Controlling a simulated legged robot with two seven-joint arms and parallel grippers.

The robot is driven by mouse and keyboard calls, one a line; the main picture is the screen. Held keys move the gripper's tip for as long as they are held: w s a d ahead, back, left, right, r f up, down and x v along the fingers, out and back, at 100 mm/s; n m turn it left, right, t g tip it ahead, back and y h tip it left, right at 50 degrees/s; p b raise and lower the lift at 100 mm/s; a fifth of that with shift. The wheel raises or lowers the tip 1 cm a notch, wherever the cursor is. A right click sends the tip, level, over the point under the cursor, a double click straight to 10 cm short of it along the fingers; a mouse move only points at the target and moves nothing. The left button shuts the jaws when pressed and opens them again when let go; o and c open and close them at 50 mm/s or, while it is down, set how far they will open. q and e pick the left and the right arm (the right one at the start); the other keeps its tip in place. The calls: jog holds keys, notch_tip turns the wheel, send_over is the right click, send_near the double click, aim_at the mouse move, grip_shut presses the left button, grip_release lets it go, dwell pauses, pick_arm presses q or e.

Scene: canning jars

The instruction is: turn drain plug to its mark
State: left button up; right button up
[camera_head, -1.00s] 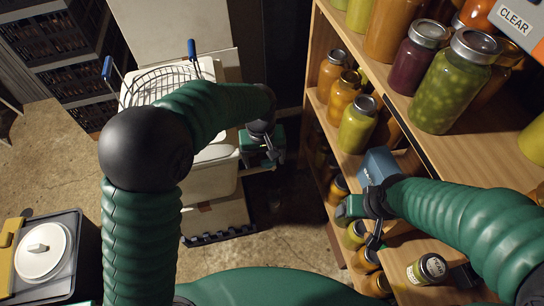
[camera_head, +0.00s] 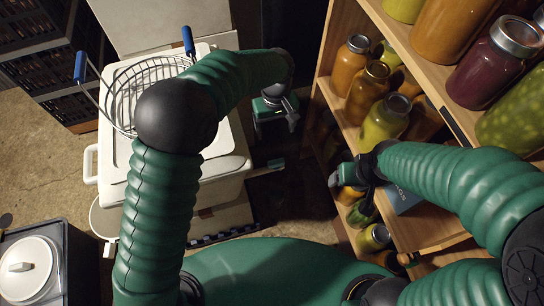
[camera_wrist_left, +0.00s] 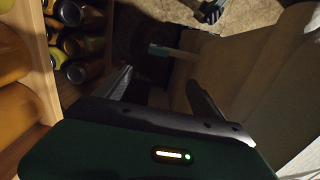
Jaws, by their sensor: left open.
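A green handle-like piece (camera_head: 276,163) on a thin stem sticks out from the side of the white chest (camera_head: 222,172); it looks like the drain plug. In the left wrist view, a pale teal bar (camera_wrist_left: 176,51) with a small end piece lies beyond the fingers, probably the same plug. I cannot make out a mark. My left gripper (camera_head: 291,112) is open and empty, above and apart from the plug in the head view; its spread fingers also show in the left wrist view (camera_wrist_left: 160,88). My right gripper (camera_head: 352,188) is beside the shelf; its jaws are unclear.
A wooden shelf (camera_head: 352,132) with several filled jars stands close on the right. A wire basket (camera_head: 150,92) with blue handles sits on the chest. Dark crates (camera_head: 35,60) are at the far left. A grey box with a white lid (camera_head: 28,268) stands at the lower left.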

pick_arm(q)
notch_tip(320, 180, down, 4)
jog(key=d+b, duration=0.1)
jog(key=b, duration=0.5)
send_near(276, 161)
jog(key=shift+s+a+f, duration=0.1)
jog(key=shift+s+f, duration=0.05)
jog(key=f, duration=0.3)
jog(key=f+b, duration=0.1)
jog(key=f, duration=0.1)
jog(key=f+b, duration=0.1)
jog(key=f, duration=0.2)
jog(key=shift+d+f, duration=0.25)
jog(key=shift+f, duration=0.05)
jog(key=shift+a+f, duration=0.1)
jog(key=shift+f, duration=0.15)
pick_arm(e)
jog(key=s+x, duration=0.2)
jog(key=x, duration=0.7)
jog(key=shift+d+f, duration=0.35)
jog(key=shift+f, duration=0.1)
jog(key=shift+s, duration=0.1)
